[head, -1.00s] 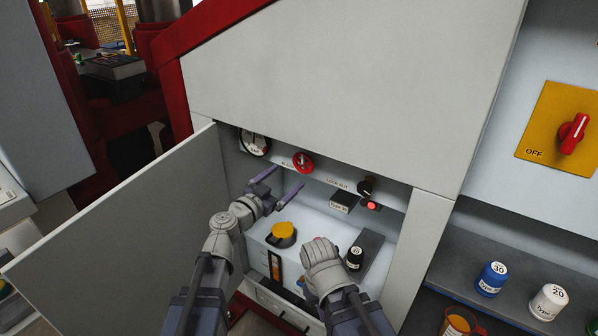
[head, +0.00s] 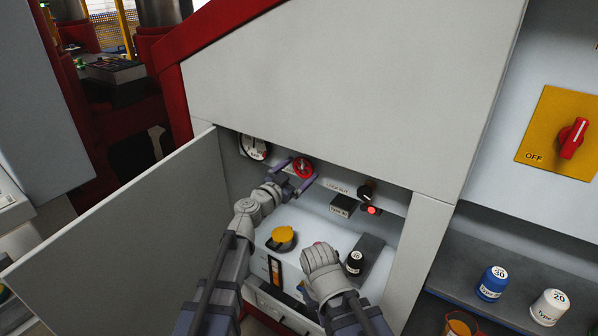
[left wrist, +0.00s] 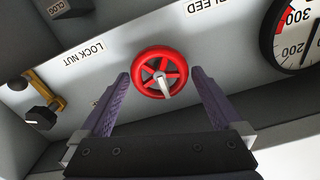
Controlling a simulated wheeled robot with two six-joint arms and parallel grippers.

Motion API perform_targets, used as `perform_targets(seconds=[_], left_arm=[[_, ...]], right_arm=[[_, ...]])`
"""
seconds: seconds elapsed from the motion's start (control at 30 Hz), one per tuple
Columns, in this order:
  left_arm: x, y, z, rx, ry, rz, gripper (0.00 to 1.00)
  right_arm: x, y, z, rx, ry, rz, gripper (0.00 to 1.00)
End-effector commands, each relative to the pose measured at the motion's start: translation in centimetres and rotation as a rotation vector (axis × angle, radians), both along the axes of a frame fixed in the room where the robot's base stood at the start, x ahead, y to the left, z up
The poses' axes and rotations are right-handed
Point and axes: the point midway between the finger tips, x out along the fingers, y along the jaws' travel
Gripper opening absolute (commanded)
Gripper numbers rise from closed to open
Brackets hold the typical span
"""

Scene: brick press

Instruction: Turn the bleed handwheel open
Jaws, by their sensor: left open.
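The red bleed handwheel (head: 303,168) is on the back wall of the open cabinet, with a pale pointer or handle on its hub. In the left wrist view the handwheel (left wrist: 160,73) lies between the spread fingers of my left gripper (left wrist: 157,92). In the head view my left gripper (head: 298,175) is open at the wheel, one finger on each side. I cannot tell whether the fingers touch the rim. My right arm reaches into the lower cabinet, and its gripper's fingers are not visible.
A pressure gauge (head: 254,146) is left of the wheel. A black knob (head: 367,188) and red light (head: 373,211) are to its right. The open cabinet door (head: 120,235) stands at left.

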Motion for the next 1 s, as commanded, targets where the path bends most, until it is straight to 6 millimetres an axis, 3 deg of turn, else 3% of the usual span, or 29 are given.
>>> perform_targets(seconds=[0.13, 0.7, 1.0], left_arm=[[-0.07, 0.01, 0.0, 0.0, 0.0, 0.0, 0.99], [-0.09, 0.01, 0.0, 0.0, 0.0, -0.001, 0.35], [-0.09, 0.01, 0.0, -0.037, 0.025, -0.001, 0.34]], right_arm=[[0.0, 0.0, 0.0, 0.0, 0.0, 0.0, 0.0], [0.0, 0.0, 0.0, 0.0, 0.0, 0.0, 0.0], [0.0, 0.0, 0.0, 0.0, 0.0, 0.0, 0.0]])
